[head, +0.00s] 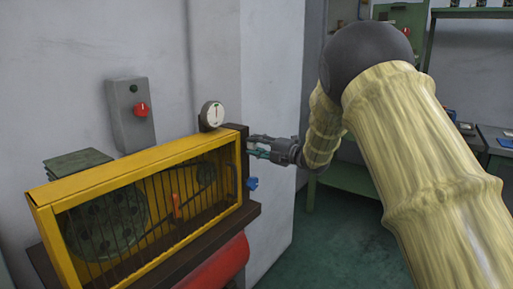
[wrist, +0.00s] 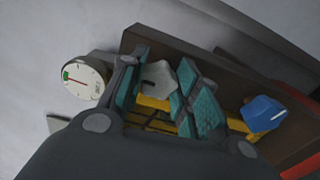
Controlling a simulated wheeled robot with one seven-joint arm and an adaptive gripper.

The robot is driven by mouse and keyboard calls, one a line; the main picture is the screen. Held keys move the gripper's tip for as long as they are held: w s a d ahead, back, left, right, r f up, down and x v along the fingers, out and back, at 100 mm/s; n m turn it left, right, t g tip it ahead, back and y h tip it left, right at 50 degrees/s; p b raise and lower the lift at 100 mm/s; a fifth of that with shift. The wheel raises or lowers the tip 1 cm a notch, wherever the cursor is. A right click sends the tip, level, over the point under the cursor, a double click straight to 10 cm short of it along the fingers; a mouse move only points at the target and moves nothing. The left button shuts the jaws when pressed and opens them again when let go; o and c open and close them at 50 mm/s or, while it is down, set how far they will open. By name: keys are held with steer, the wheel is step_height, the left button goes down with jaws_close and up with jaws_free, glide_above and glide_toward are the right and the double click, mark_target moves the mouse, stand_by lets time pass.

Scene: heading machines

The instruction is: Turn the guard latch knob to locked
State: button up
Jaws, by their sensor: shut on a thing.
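My gripper (head: 256,147) is at the right end of the yellow machine guard (head: 140,163), level with its upper part. In the wrist view the teal finger pads of my gripper (wrist: 156,90) are closed around a pale grey knob (wrist: 160,75) with a dark mark on its face. This knob sits on the dark brown end plate (wrist: 190,52). In the head view my fingers hide it. A blue knob (head: 252,183) is lower on the same end, apart from my gripper; it also shows in the wrist view (wrist: 263,112). I cannot read any locked marking.
A round dial gauge (head: 212,115) stands above the guard near my gripper. A grey box with a red button (head: 141,108) is on the wall. A red cylinder (head: 218,263) lies below the guard. The floor to the right is clear, with a green bench behind.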

steer(key=o, duration=1.1)
steer(key=v, duration=1.2)
